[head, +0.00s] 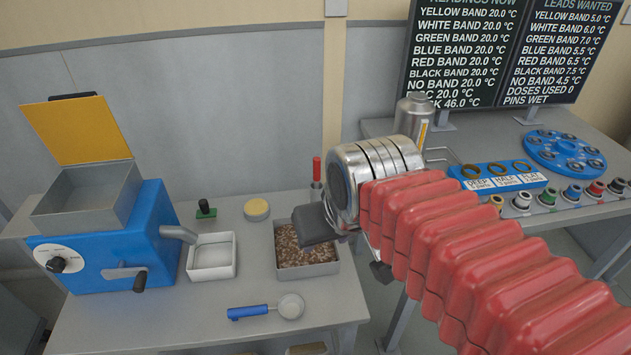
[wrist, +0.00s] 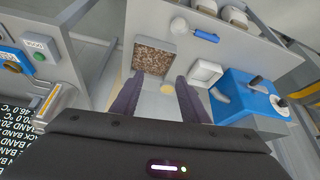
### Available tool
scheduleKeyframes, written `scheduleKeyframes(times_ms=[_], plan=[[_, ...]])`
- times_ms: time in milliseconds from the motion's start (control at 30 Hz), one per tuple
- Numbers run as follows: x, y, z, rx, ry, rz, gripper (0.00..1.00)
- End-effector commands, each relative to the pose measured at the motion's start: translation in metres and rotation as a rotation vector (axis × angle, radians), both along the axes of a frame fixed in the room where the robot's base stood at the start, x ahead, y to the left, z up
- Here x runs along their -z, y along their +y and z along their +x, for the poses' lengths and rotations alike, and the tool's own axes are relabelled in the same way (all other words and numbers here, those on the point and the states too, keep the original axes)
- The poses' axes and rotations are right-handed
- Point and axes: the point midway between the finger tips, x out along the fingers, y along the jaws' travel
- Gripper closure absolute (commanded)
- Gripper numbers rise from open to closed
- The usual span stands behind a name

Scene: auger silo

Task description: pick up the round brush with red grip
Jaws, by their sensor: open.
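The round brush (head: 316,169) shows in the head view as an upright red grip. It rises from a small grey holder at the back right of the left bench, just left of my arm's silver wrist. Its lower part is hidden in the holder. I cannot make the brush out in the wrist view; my left-hand finger may cover it.
A granule tray (head: 306,268), white box (head: 212,258), yellow disc (head: 256,209), green stamp-like block (head: 206,209) and blue-handled scoop (head: 266,308) sit on the bench (head: 180,325). A blue auger machine (head: 105,240) stands left. A second bench with a blue rack (head: 497,176) stands right.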

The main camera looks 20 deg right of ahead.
Motion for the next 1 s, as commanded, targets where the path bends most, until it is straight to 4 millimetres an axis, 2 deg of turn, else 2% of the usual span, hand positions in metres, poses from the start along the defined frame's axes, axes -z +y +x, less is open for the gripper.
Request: scheduleKeyframes(times_ms=[233,500,767,1000], plan=[[-0.021,-0.012,0.058,0.069,0.020,0.004,0.59],[-0.032,-0.028,0.125,0.147,0.037,0.010,0.59],[-0.030,-0.046,0.191,0.221,0.051,0.014,0.59],[-0.016,-0.066,0.251,0.290,0.064,0.017,0.59]])
